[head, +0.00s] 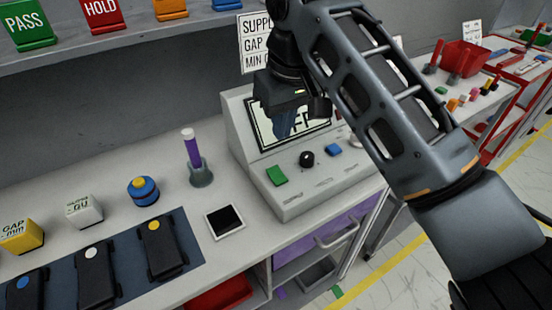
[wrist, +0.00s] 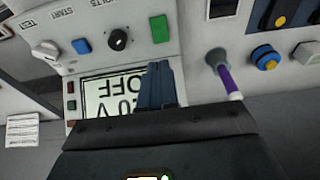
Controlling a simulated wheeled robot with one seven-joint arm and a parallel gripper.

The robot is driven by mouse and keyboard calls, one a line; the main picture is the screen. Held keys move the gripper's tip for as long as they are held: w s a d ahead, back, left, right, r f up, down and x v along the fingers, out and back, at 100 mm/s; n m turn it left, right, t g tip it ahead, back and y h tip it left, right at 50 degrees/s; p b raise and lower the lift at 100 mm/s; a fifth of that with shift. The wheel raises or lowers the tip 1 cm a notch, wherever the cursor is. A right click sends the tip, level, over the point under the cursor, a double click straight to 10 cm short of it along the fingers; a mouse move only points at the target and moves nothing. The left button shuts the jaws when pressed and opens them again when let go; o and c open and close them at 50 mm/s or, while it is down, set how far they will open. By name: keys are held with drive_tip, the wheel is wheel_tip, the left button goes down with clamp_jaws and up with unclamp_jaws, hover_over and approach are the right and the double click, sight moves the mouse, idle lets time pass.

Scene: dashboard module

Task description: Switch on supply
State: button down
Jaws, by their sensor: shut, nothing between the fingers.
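The supply console (head: 300,195) is a light grey box with a sloped front on the bench. Its green switch (head: 277,176), labelled SUPPLY, is at the panel's left, and it also shows in the wrist view (wrist: 158,28). Its screen (head: 262,128) reads OFF in the wrist view (wrist: 98,90), upside down, with another line partly hidden. My gripper (head: 285,125) is shut and empty, in front of the screen and above the switch, apart from the switch. The shut fingers also show in the wrist view (wrist: 159,68), pointing toward the panel.
Right of the switch are a black knob (head: 306,159), a blue button (head: 333,150) and a white control (wrist: 47,50). A purple-handled tool in a holder (head: 194,160) and a small dark-topped pad (head: 225,220) stand left of the console. A shelf edge (head: 110,45) runs above the bench.

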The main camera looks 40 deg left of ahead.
sight(275, 170)
drive_tip(key=f, duration=0.3)
drive_tip(key=a+f+p, duration=0.1)
drive_tip(key=f, duration=0.3)
drive_tip(key=a+f, duration=0.1)
drive_tip(key=f, duration=0.2)
drive_tip(key=shift+w+f+p, duration=0.3)
drive_tip(key=shift+w+f, duration=0.1)
